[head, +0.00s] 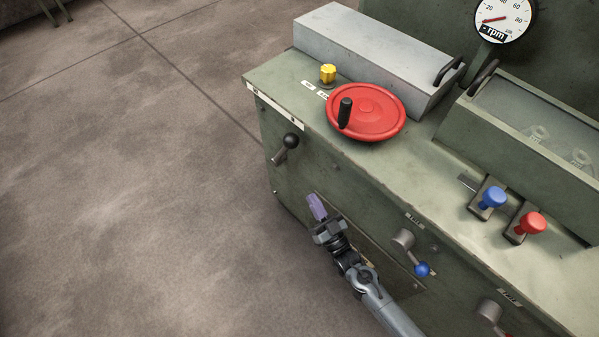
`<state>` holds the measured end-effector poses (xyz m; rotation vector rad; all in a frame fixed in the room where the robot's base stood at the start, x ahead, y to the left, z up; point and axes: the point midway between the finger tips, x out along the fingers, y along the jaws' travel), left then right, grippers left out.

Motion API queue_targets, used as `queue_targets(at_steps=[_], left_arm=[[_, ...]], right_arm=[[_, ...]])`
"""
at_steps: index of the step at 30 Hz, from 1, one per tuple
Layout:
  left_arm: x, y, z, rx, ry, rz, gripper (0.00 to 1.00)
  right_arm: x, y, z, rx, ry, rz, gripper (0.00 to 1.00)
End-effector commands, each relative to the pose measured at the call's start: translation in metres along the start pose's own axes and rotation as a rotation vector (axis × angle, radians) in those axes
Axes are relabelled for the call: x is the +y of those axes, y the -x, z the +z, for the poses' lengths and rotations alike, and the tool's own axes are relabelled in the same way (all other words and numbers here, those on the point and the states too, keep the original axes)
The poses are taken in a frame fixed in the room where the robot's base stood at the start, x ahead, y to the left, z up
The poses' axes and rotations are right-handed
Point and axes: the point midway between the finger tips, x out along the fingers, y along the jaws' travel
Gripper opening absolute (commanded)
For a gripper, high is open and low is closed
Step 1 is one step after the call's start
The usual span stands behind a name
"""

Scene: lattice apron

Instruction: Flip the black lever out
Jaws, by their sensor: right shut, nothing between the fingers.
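The black lever (286,149) is on the front face of the green lathe apron, near its left end. It has a round black knob at the top and a grey arm slanting down to the left. My right gripper (316,204) comes in from the lower right, in front of the apron face. It sits below and a little right of the black lever, apart from it. Its purple fingers are shut with nothing between them. My left gripper is not in view.
A red handwheel (367,112) and a yellow knob (328,73) are on top. A blue-knobbed lever (421,269) is on the front face, right of my gripper. Blue (492,198) and red (531,225) knobs stand further right. Open floor lies left.

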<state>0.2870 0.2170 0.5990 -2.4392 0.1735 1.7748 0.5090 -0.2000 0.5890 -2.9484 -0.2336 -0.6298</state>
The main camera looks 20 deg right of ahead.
Motion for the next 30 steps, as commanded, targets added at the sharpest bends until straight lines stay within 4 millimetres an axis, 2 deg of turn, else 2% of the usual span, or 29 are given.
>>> queue_targets(at_steps=[8, 21, 30], left_arm=[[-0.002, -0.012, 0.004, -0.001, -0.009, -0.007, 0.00], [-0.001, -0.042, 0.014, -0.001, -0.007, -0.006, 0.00], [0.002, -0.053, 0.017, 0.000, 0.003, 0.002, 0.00]], right_arm=[[0.000, -0.029, 0.002, 0.005, 0.000, 0.000, 0.00], [0.000, -0.107, 0.003, 0.004, 0.000, 0.000, 0.00], [0.000, -0.134, 0.001, 0.002, 0.000, 0.000, 0.00]])
